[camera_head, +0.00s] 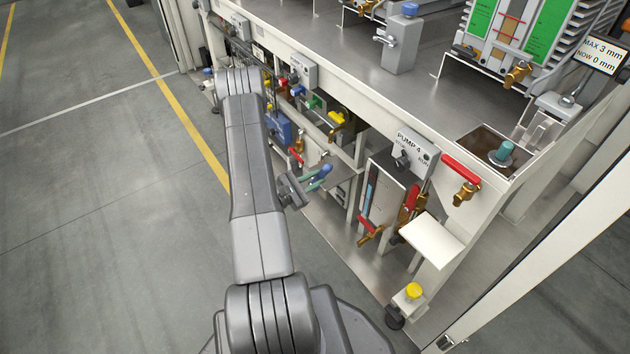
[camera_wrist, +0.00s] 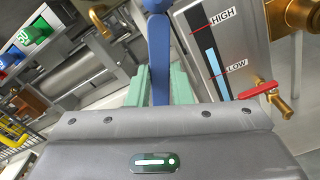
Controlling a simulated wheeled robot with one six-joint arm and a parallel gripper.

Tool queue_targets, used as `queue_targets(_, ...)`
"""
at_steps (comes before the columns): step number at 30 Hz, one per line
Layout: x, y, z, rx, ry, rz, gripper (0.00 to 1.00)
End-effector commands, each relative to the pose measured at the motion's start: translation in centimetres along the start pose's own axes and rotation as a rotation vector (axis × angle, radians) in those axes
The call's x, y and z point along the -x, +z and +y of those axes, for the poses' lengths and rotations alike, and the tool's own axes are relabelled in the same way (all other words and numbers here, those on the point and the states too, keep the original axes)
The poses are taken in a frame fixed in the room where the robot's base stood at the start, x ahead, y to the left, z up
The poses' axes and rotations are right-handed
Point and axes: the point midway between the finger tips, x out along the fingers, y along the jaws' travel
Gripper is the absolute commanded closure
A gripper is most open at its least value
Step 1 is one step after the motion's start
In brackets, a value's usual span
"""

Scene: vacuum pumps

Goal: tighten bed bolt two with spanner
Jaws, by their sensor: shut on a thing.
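My gripper (camera_head: 307,183) is shut on a blue spanner (camera_head: 321,172), in front of the open lower bay of the pump bench. In the wrist view the spanner (camera_wrist: 158,55) stands up between the pale green fingers of my gripper (camera_wrist: 160,90). Its far end runs out of the top of that view, and its lower part is hidden by the gripper body. The spanner appears clear of the bench parts. I cannot make out bed bolt two in either view.
A level gauge (camera_wrist: 209,55) and a red-handled brass valve (camera_wrist: 264,89) are close on the right in the wrist view. The PUMP 4 panel (camera_head: 410,153), a red lever (camera_head: 461,166) and a white plate (camera_head: 432,240) are to the right. Open floor (camera_head: 100,200) lies left.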

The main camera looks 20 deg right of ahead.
Motion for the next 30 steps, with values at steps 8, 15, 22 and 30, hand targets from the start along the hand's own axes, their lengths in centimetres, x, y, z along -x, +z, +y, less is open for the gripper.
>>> queue_targets(8, 0.02, -0.08, -0.11, 0.01, -0.003, 0.003, 1.0)
queue_targets(15, 0.02, -0.1, 0.19, 0.034, -0.003, 0.003, 1.0)
queue_targets(22, 0.02, -0.09, 0.33, 0.052, -0.004, 0.003, 1.0)
queue_targets(30, 0.02, -0.1, 0.44, 0.062, -0.004, 0.003, 1.0)
